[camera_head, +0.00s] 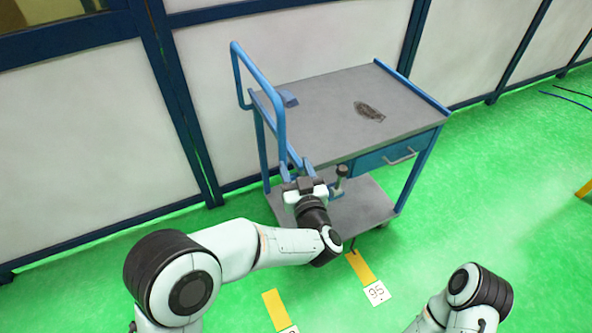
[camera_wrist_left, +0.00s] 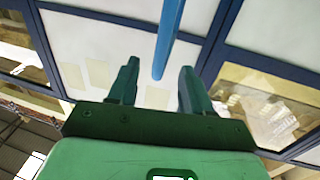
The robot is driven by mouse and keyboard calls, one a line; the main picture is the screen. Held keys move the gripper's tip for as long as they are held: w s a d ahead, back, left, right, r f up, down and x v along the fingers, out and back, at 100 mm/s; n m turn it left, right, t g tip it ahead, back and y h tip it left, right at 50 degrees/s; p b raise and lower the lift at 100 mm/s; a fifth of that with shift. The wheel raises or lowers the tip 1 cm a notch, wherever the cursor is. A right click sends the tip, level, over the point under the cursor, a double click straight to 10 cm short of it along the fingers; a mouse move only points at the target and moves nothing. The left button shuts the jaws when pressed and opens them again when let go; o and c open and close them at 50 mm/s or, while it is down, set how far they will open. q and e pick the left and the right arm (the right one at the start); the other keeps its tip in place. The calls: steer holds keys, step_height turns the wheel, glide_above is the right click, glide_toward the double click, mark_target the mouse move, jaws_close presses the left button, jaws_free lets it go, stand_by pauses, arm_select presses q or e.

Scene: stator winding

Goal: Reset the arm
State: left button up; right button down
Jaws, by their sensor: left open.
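My left arm (camera_head: 262,248) reaches from the lower left toward the near left corner of a cart. My left gripper shows in the left wrist view (camera_wrist_left: 155,85) with two dark green fingers apart and nothing between them touching. A blue bar (camera_wrist_left: 168,40) shows beyond and between the fingertips. In the head view the gripper is partly hidden by the wrist, near the blue cart handle (camera_head: 281,120). My right arm (camera_head: 468,298) shows only in part at the bottom right; its gripper is out of view.
White panels with blue frames stand behind. Green floor (camera_head: 500,200) is open at right.

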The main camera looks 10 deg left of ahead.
arm_select(q)
steer(key=shift+s, duration=0.2)
stand_by(0.3)
steer(key=s+a+f+m+g+h+p, duration=0.1)
steer(key=s+a+f+g+h, duration=0.15)
steer(key=f, duration=0.65)
steer(key=s+a+f+m+g+h+p, duration=0.1)
steer(key=s+a+f+g, duration=0.15)
steer(key=f, duration=0.75)
steer(key=s+a+f+m+g+h+p, duration=0.1)
steer(key=s+f+g+h+p, duration=0.15)
steer(key=f, duration=0.65)
steer(key=s+f+n+g+h, duration=0.1)
steer(key=s+f+g, duration=0.2)
steer(key=s, duration=0.6)
steer(key=s+f+n+g+h+p, duration=0.1)
steer(key=s+f+g, duration=0.2)
steer(key=s, duration=0.7)
steer(key=s+a+f+n+g+h+p, duration=0.1)
steer(key=s+f+g, duration=0.2)
steer(key=s, duration=0.7)
steer(key=shift+f+g+h, duration=0.25)
steer(key=shift+g+h, duration=0.15)
steer(key=shift+g, duration=0.35)
arm_select(e)
step_height(320, 180, up, 7)
steer(key=w, duration=0.2)
steer(key=shift+w, duration=0.35)
arm_select(q)
steer(key=shift+a, duration=0.1)
